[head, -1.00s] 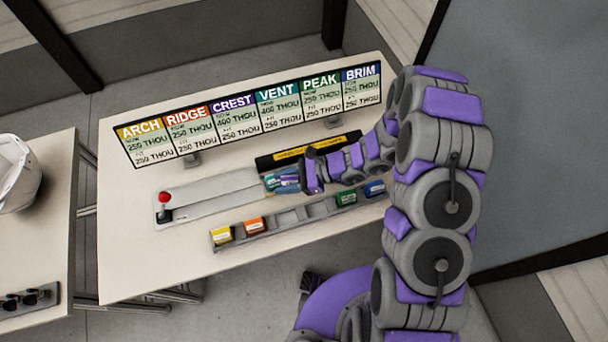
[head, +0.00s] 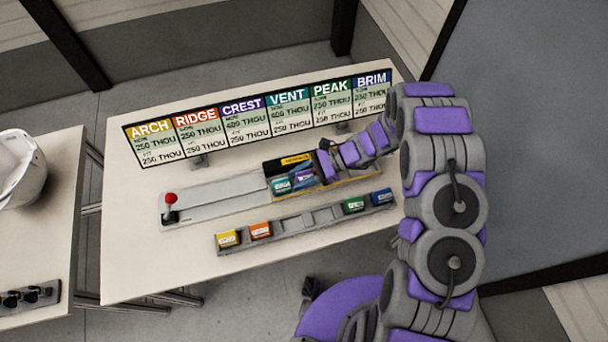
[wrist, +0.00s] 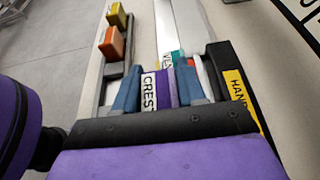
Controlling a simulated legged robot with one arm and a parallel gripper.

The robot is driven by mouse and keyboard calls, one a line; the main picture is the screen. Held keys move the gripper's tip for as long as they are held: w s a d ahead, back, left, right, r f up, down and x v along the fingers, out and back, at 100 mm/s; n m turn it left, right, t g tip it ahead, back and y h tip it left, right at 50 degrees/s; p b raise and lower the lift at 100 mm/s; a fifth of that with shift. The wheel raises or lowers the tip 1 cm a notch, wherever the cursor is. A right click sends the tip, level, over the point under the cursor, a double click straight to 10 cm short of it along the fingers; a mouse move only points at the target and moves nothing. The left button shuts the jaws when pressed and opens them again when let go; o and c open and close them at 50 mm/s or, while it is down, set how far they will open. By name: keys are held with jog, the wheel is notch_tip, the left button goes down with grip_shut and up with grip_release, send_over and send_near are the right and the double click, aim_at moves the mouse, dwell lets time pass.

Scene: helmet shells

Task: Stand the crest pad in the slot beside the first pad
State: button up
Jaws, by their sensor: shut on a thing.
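The crest pad (wrist: 166,88), purple with a white CREST label, is between the blue fingers of my gripper (wrist: 158,78) in the wrist view. My gripper is shut on it. In the head view, the crest pad (head: 305,177) shows as a small purple patch by my gripper (head: 309,174). The first pad, a teal one (head: 281,186), stands just left of it; it also shows beyond the crest pad in the wrist view (wrist: 175,54). Both are at the black holder with a yellow label (head: 275,166). The fingers hide the slot, so I cannot tell whether the crest pad is seated.
A grey rack (head: 285,224) in front holds yellow, orange, green and blue pads, with empty places in its middle. A sign board (head: 262,118) stands behind. The table's left end is clear.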

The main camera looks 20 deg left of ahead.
aim_at(309, 171)
jog(key=shift+w+d, duration=0.3)
jog(key=shift+w, duration=0.3)
jog(key=shift+w+d, duration=0.3)
jog(key=shift+w, duration=0.3)
jog(key=shift+w+d, duration=0.3)
jog(key=f, duration=0.2)
jog(key=a+f+b, duration=0.1)
jog(key=shift+f, duration=0.4)
jog(key=shift+d, duration=0.1)
jog(key=shift+d+f, duration=0.15)
jog(key=shift+d, duration=0.05)
jog(key=shift+f, duration=0.2)
jog(key=shift+a+f, duration=0.1)
jog(key=shift+f, duration=0.05)
